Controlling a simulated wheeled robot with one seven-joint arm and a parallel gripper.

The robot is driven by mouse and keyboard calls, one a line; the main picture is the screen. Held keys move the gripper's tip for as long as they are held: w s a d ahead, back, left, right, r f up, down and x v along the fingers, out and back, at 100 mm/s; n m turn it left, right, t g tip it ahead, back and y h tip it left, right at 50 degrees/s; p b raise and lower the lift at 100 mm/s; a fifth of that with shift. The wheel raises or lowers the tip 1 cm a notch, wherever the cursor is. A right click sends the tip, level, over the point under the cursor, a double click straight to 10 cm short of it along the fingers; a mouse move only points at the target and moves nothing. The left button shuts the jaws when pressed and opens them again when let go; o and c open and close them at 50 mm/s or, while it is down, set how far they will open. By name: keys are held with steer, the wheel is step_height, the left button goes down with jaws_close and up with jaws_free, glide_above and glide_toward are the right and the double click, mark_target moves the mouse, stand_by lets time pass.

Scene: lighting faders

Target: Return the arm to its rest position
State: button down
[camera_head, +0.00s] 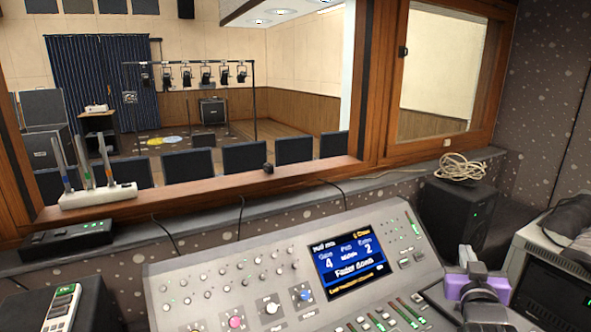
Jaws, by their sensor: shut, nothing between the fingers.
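My gripper (467,258) is at the lower right of the head view, with a purple band and grey body. It is shut and empty, in front of the right end of the lighting desk. The lighting desk (225,260) fills the lower middle, with knobs, a lit blue screen (348,262) and faders (388,318) along the bottom edge. My arm hides part of the desk's lower right, and the frame cuts off the lower faders.
A black speaker (455,212) stands behind my gripper, and a rack unit (545,285) is close on its right. A power strip (97,195) and a black box (68,238) are at left. A handset (62,305) is lower left.

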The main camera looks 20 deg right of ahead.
steer(key=s+a+f+n+t+y, duration=0.35)
steer(key=s+a, duration=0.25)
steer(key=a, duration=0.6)
steer(key=s+a+f+n+t+y, duration=0.2)
steer(key=s+a+f+n+y, duration=0.3)
steer(key=a, duration=0.6)
steer(key=s+a+f+g+y, duration=0.1)
steer(key=s+a, duration=0.3)
steer(key=s, duration=0.3)
steer(key=s+a+f+m+g+y, duration=0.1)
steer(key=s+a, duration=0.4)
steer(key=s, duration=0.3)
steer(key=s+a+f+g+y, duration=0.1)
steer(key=s+a+y, duration=0.1)
steer(key=s+a, duration=0.3)
steer(key=v, duration=0.3)
steer(key=shift+f, duration=0.35)
steer(key=shift+g, duration=0.25)
